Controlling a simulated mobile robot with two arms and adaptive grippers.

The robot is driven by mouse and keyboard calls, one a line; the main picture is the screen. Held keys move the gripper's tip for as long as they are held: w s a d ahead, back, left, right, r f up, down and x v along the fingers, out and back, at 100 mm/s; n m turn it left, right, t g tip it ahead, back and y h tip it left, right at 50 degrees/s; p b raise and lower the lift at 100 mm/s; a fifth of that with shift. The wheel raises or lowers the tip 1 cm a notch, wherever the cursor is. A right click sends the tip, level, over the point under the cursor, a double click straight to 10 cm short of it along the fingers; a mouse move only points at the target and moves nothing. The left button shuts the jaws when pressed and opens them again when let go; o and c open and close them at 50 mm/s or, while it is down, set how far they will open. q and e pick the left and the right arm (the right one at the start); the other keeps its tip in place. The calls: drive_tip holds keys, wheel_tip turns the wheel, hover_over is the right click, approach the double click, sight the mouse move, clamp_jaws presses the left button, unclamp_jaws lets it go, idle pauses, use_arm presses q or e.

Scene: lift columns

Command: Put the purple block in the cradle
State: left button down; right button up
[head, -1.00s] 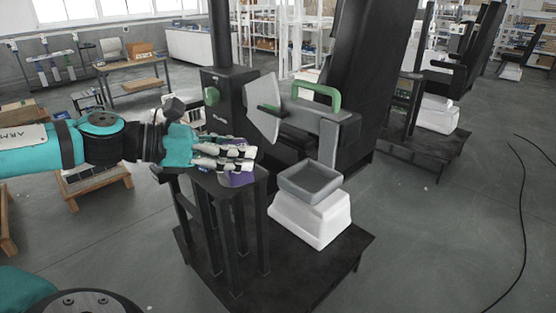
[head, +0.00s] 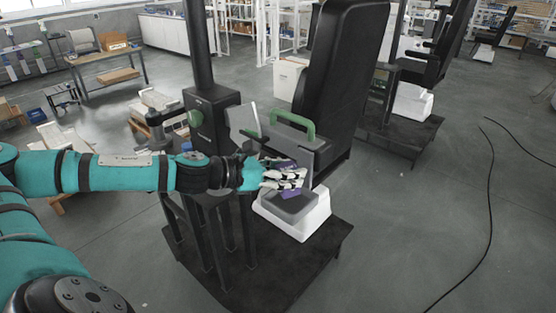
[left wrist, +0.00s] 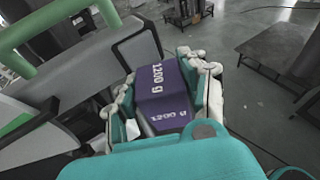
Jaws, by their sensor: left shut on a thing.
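The purple block (left wrist: 168,88) shows large in the left wrist view, with "1200 g" in white on it. It sits between the fingers of my left gripper (left wrist: 165,78), which is shut on it. In the head view my left gripper (head: 287,179) covers most of the block, and purple (head: 291,194) shows around the fingers. The cradle appears to be the shallow grey tray (head: 299,208) on a white base (head: 303,224). The gripper and block are over this tray in the picture. I cannot tell whether the block touches it. My right gripper is not in view.
A grey arm with a green handle (head: 294,119) stands close behind the gripper, beside a black column (head: 207,113) and a tall black back (head: 342,75). A black stand (head: 215,225) is left of the tray. Open floor lies to the right, with a black cable (head: 489,190).

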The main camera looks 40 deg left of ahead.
sight(286, 193)
use_arm(q)
drive_tip(key=shift+w+d+r+p, duration=0.15)
drive_tip(key=shift+w+r+p, duration=0.1)
drive_tip(key=shift+p, duration=0.15)
wheel_tip(286, 193, down, 4)
drive_tip(key=b, duration=0.3)
drive_tip(key=shift+b, duration=0.4)
drive_tip(key=shift+r, duration=0.1)
drive_tip(key=c, duration=1.1)
unclamp_jaws()
drive_tip(key=shift+f, duration=0.35)
drive_tip(key=shift+c, duration=0.2)
drive_tip(key=o, duration=0.5)
drive_tip(key=shift+s+r, duration=0.1)
drive_tip(key=shift+c, duration=0.2)
